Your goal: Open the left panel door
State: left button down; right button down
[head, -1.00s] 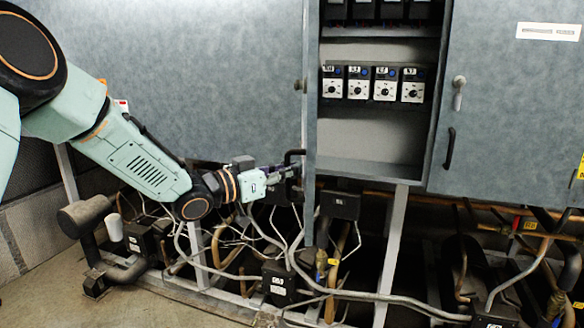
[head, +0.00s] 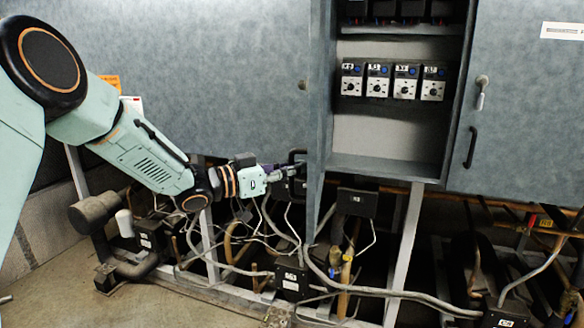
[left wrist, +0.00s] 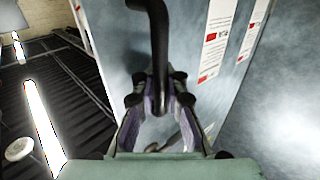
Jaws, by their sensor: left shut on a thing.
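The left panel door (head: 319,120) is a grey metal door standing open, swung outward and seen nearly edge-on beside the cabinet opening. Its black bar handle (head: 297,154) projects from its left face, low down. My left gripper (head: 285,172) is shut on this handle. In the left wrist view, the handle (left wrist: 158,35) runs down between the purple-padded fingers of my gripper (left wrist: 162,92). The fingers partly hide the handle's lower end. My right gripper is not in view.
The open compartment holds a row of dial modules (head: 393,82). The right door (head: 530,110) is shut. A wide grey panel (head: 220,80) lies behind my left arm. Pipes and cables (head: 370,292) crowd below the cabinet. Bare floor (head: 50,295) shows at lower left.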

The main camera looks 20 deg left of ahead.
pick_arm(q)
jog(key=shift+s+f, duration=0.15)
jog(key=shift+f, duration=0.15)
jog(key=shift+d, duration=0.1)
jog(key=c, duration=1.8)
grip_release()
jog(key=o, duration=0.4)
jog(key=shift+s+r, duration=0.25)
jog(key=shift+r, duration=0.05)
jog(key=shift+w, duration=0.1)
jog(key=shift+w+a, duration=0.15)
jog(key=shift+a, duration=0.05)
